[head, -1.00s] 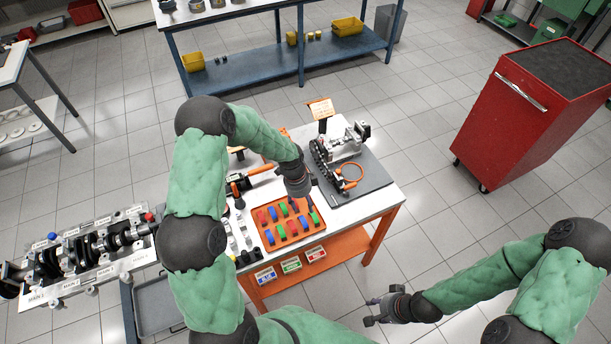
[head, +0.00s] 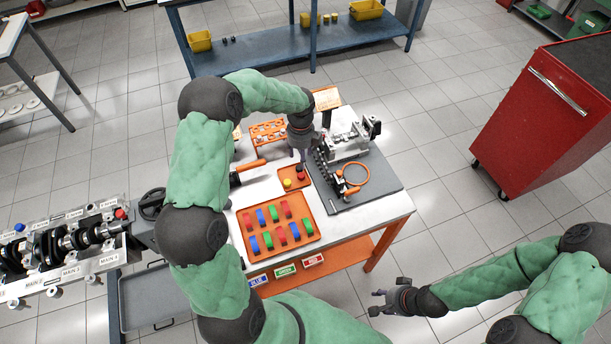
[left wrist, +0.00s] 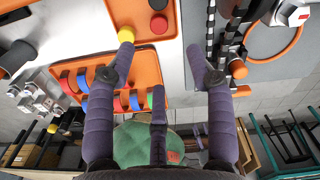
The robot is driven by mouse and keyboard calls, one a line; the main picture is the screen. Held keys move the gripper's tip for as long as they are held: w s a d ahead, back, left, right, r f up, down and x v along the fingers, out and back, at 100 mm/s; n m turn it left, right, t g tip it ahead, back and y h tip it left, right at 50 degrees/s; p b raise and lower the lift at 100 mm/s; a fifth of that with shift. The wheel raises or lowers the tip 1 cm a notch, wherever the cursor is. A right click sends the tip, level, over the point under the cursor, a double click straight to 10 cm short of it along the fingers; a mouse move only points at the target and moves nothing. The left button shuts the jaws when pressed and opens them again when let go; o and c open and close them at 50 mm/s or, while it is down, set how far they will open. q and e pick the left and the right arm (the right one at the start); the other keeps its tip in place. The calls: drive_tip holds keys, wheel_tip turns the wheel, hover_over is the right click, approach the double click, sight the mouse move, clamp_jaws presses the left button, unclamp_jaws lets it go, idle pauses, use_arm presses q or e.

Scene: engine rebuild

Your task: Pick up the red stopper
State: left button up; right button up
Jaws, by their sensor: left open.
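The red stopper (head: 301,175) stands in a small orange tray (head: 284,173) on the white workbench, beside a yellow stopper (head: 287,184). A dark stopper (left wrist: 157,4) is in the same tray. In the left wrist view the red stopper (left wrist: 158,24) lies just beyond and between my fingertips. My left gripper (head: 300,154) is above the tray's far end, apart from the red stopper. In the left wrist view my left gripper (left wrist: 162,45) is open and empty; one fingertip overlaps the yellow stopper in the picture. My right gripper (head: 374,301) is open and empty, off the bench's front right.
A larger orange tray (head: 283,252) with several red, blue and green pieces lies in front. A grey mat (head: 385,187) with a metal assembly and an orange ring is to the right. An orange-handled tool (head: 248,166) lies to the left. An orange rack stands behind.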

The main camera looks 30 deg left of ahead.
sight(301, 175)
use_arm(q)
wheel_tip(301, 175, down, 11)
drive_tip(key=shift+a+r+b, duration=0.1)
drive_tip(key=shift+b, duration=0.65)
drive_tip(key=c, duration=0.9)
